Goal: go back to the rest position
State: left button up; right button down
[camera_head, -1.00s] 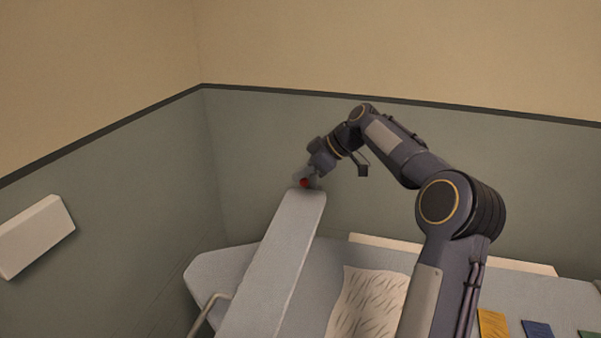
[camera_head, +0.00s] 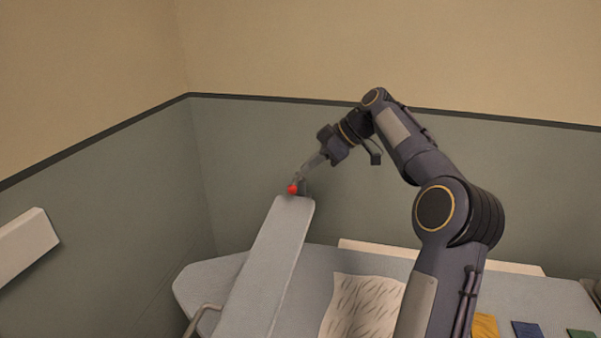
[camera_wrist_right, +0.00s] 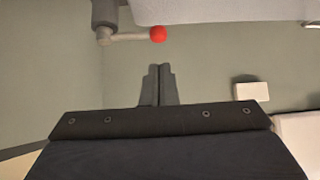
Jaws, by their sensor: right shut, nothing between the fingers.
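My right gripper (camera_head: 299,178) is at the upper end of a long grey board (camera_head: 268,262), beside a red ball-shaped knob (camera_head: 292,189). In the right wrist view its two fingers (camera_wrist_right: 158,72) are together with nothing between them. There the red knob (camera_wrist_right: 157,34) sits on the end of a pale rod, beyond the fingertips and apart from them. My right arm reaches up from the lower right of the head view and bends down to the left. My left gripper does not show.
A wide grey surface (camera_head: 510,298) lies below, with a patterned cloth (camera_head: 362,308) and small yellow (camera_head: 484,326), blue (camera_head: 527,329) and green pieces at the right. A pale box (camera_head: 25,245) is on the left wall. The space above the board is clear.

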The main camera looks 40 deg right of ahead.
jog(key=shift+s+d+r, duration=0.15)
jog(key=shift+r, duration=0.05)
dwell(0.4)
jog(key=s+a+m+g+h, duration=0.15)
jog(key=s+a+m, duration=0.25)
jog(key=s+a, duration=0.9)
jog(key=s+a+f+m, duration=0.3)
jog(key=s+a+f, duration=0.2)
jog(key=s+f, duration=0.2)
jog(key=s+a+f+m+h, duration=0.1)
jog(key=s+a+f+m, duration=0.2)
jog(key=s+a+f, duration=0.2)
jog(key=s+f, duration=0.3)
jog(key=s, duration=0.2)
jog(key=shift+s+a+f+m+t, duration=0.3)
jog(key=shift+m+t, duration=0.05)
jog(key=shift+m, duration=0.05)
